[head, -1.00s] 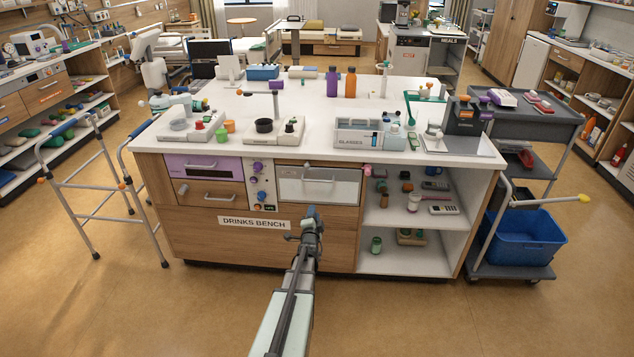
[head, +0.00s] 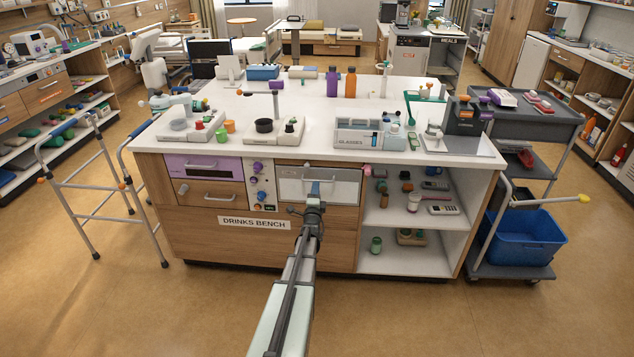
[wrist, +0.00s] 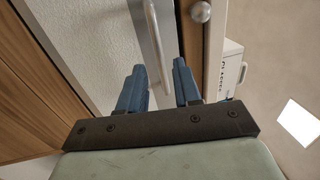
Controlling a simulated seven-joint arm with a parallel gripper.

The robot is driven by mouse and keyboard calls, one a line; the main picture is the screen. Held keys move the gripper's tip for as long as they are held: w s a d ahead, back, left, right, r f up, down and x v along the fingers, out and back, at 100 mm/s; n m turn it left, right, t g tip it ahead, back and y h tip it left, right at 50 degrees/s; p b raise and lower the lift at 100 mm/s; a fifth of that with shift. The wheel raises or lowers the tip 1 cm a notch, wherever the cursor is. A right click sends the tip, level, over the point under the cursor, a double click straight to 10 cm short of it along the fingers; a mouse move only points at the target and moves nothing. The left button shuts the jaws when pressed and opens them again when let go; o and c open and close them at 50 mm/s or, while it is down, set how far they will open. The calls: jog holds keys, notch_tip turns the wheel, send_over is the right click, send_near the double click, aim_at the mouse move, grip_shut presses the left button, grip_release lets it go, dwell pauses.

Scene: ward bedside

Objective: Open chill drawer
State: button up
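The drawer with a whitish front (head: 347,190) sits in the upper middle of the bench and looks shut. I take it for the chill drawer; I cannot read a label on it. It has a metal bar handle, which shows in the wrist view (wrist: 152,30). My gripper (head: 315,184) is in front of this drawer at handle height and hides part of the handle. In the wrist view my gripper (wrist: 160,82) has its two blue fingers apart, with the handle bar lying in the gap between them. I cannot tell whether either finger touches it.
A purple drawer (head: 180,165) and a wooden drawer (head: 230,197) are at the left. A control panel (head: 268,194) with knobs adjoins the whitish drawer. Open shelves (head: 385,213) are at the right. A glasses box (head: 350,142) stands above.

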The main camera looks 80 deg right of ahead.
jog(key=shift+d+r, duration=0.15)
jog(key=shift+d, duration=0.8)
jog(key=shift+d+r, duration=0.2)
jog(key=shift+d, duration=0.75)
jog(key=shift+d+r, duration=0.15)
jog(key=shift+d, duration=0.8)
grip_shut()
